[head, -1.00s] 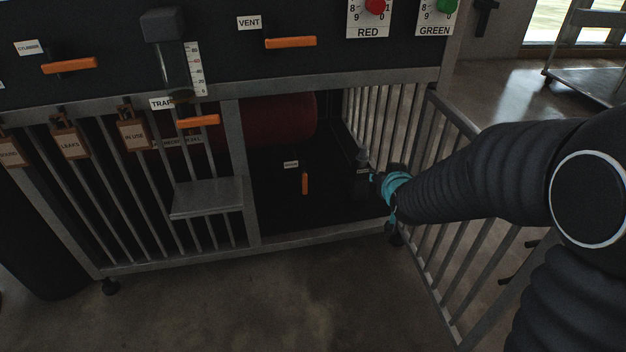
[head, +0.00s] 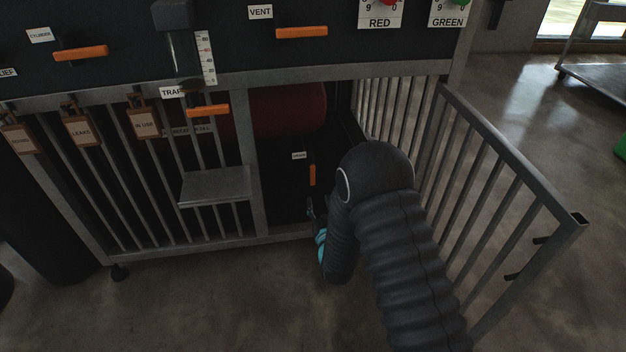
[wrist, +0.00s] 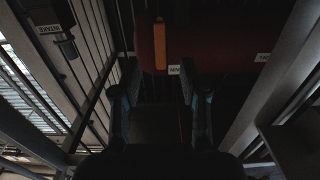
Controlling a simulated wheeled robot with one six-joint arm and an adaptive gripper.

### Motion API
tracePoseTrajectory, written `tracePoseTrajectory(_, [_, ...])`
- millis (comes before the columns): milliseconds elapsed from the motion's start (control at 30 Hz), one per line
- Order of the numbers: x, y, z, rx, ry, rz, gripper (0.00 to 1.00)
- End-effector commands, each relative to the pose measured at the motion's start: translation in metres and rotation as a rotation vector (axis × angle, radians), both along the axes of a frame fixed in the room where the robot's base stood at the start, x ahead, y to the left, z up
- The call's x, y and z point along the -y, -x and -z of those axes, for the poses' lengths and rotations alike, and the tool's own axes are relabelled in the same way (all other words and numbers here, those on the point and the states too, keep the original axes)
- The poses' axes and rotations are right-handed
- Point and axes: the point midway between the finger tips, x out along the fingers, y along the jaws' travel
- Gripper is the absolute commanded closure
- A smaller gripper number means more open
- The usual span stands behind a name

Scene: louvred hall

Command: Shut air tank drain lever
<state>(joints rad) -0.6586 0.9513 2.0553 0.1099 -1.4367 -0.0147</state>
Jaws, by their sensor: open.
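The drain lever (head: 312,175) is a short orange bar hanging upright on the dark panel inside the open cage bay. A small white label (head: 299,156) sits above and left of it. Above is the dark red air tank (head: 290,110). My gripper (head: 311,211) is low at the bay opening, just below the lever, partly hidden by my arm. In the wrist view the orange lever (wrist: 160,46) stands upright at the top. My open, empty gripper (wrist: 159,75) has its two fingers either side of the lever's line, with the lever apparently beyond the fingertips.
The barred gate (head: 510,190) stands swung open to the right of my arm. A grey post (head: 250,165) bounds the bay on the left, with a small shelf (head: 215,186) beside it. Other orange levers, including the trap lever (head: 208,110), are higher up. Floor in front is clear.

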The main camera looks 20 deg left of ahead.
Motion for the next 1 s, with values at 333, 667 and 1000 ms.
tracePoseTrajectory(333, [-0.018, -0.029, 0.0, 0.002, -0.001, 0.0, 0.56])
tracePoseTrajectory(667, [-0.038, -0.062, 0.0, 0.001, -0.001, -0.001, 0.56])
tracePoseTrajectory(1000, [-0.048, -0.078, -0.001, 0.0, 0.0, -0.001, 0.56])
